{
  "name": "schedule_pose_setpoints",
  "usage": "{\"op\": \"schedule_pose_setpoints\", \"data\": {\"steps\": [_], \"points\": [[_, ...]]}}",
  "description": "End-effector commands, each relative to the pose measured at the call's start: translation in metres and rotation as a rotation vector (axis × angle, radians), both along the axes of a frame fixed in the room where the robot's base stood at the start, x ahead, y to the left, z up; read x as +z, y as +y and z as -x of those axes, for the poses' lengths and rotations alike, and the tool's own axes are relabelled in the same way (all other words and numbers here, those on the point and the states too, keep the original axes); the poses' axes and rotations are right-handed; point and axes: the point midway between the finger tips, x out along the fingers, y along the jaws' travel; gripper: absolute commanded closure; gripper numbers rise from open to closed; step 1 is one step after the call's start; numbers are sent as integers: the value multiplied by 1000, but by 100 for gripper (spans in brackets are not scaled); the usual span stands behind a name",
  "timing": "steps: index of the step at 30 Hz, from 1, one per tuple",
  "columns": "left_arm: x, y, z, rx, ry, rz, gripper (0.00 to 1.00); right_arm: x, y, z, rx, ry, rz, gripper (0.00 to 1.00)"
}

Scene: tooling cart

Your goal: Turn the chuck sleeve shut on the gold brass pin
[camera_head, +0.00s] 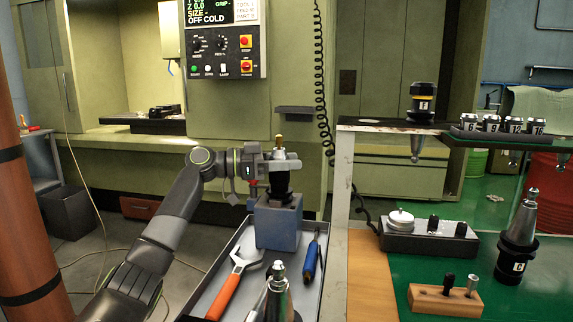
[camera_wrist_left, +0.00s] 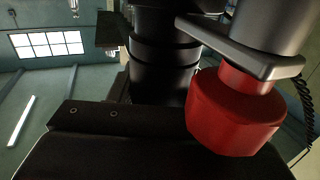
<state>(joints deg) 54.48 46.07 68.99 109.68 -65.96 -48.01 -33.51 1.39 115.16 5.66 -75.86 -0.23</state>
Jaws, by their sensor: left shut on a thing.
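The gold brass pin (camera_head: 279,140) stands upright with its short top showing above the chuck. The chuck's black body (camera_head: 279,183) is upright in a blue block (camera_head: 278,226); its black ringed side also shows in the left wrist view (camera_wrist_left: 165,65). My left gripper (camera_head: 281,163) reaches in from the left at the chuck's upper part, just below the pin, and is shut on the chuck sleeve. Its fingers hide most of the sleeve, so how far it is turned cannot be told. My right gripper is not in view.
The blue block stands in a grey tray (camera_head: 226,250) with an orange-handled wrench (camera_head: 228,289), a blue-handled tool (camera_head: 312,256) and a silver tapered holder (camera_head: 279,285). A cart with a green top (camera_head: 540,290) and several tools stands right. A machine control panel (camera_head: 222,50) is behind.

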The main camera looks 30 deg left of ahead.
Motion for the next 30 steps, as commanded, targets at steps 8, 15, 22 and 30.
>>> {"op": "schedule_pose_setpoints", "data": {"steps": [8, 15, 22, 30], "points": [[0, 0, 0, -50, 1, -1, 78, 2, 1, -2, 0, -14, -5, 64], [0, -1, 1, -60, 1, -2, 78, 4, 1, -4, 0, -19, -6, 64], [-1, -1, 1, -59, 1, -2, 78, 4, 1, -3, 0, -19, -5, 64], [0, -1, 1, -59, 1, -1, 34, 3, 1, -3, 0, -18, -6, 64]]}}
